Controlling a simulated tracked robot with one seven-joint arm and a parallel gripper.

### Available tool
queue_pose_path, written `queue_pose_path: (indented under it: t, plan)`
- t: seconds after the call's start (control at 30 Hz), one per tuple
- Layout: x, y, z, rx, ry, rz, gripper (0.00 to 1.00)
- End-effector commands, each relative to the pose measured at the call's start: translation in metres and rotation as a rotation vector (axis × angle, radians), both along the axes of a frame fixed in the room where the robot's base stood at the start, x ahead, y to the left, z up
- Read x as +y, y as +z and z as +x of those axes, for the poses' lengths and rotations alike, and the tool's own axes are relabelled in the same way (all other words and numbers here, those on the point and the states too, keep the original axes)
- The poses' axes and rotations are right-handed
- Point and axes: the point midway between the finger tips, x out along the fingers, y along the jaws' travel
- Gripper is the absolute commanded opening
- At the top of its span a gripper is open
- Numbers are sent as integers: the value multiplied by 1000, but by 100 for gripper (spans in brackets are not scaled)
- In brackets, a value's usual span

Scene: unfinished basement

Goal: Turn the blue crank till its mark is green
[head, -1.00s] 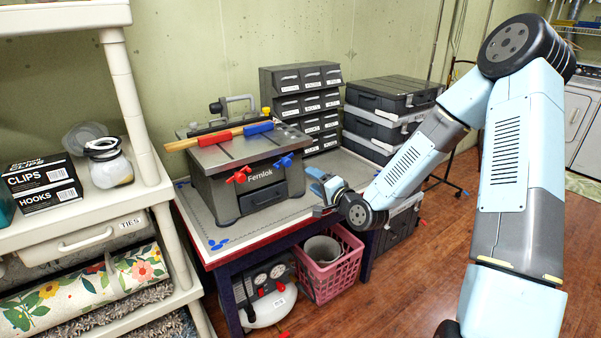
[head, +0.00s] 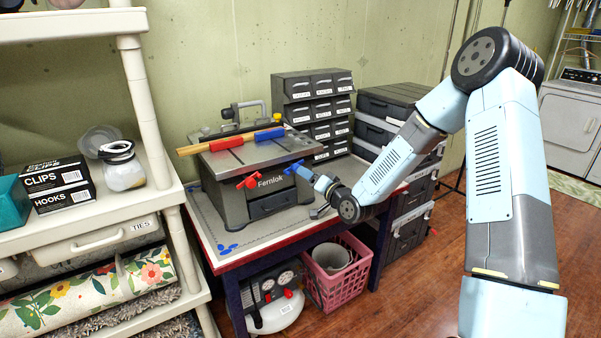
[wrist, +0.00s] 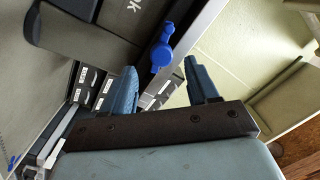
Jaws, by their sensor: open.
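The blue crank (head: 291,168) is on the front right of the grey Fernlok machine (head: 262,203). In the wrist view the blue crank (wrist: 162,52) shows just beyond the fingertips, between their lines, with its knob and arm visible. My gripper (head: 312,178) is close to the right of the crank in the head view. In the wrist view my gripper (wrist: 161,68) is open with nothing between its fingers. I cannot make out the colour of the crank's mark in either view.
A red crank (head: 249,182) sits left of the blue one on the machine's front. A drawer cabinet (head: 318,115) and stacked black cases (head: 385,130) stand behind and right. A pink basket (head: 337,285) is below the table.

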Motion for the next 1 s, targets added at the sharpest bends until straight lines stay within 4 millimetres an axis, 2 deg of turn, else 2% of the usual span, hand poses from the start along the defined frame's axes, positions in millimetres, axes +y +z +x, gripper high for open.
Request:
queue_pose_path:
  t: [0.1, 0.3, 0.73, 1.0]
  plan:
    - [12, 0, 16, -2, 0, 2, 59]
    - [26, 0, 33, 0, 0, 2, 59]
    - [31, 0, 39, 1, 0, 1, 59]
    - [30, 0, 39, 1, 0, 1, 34]
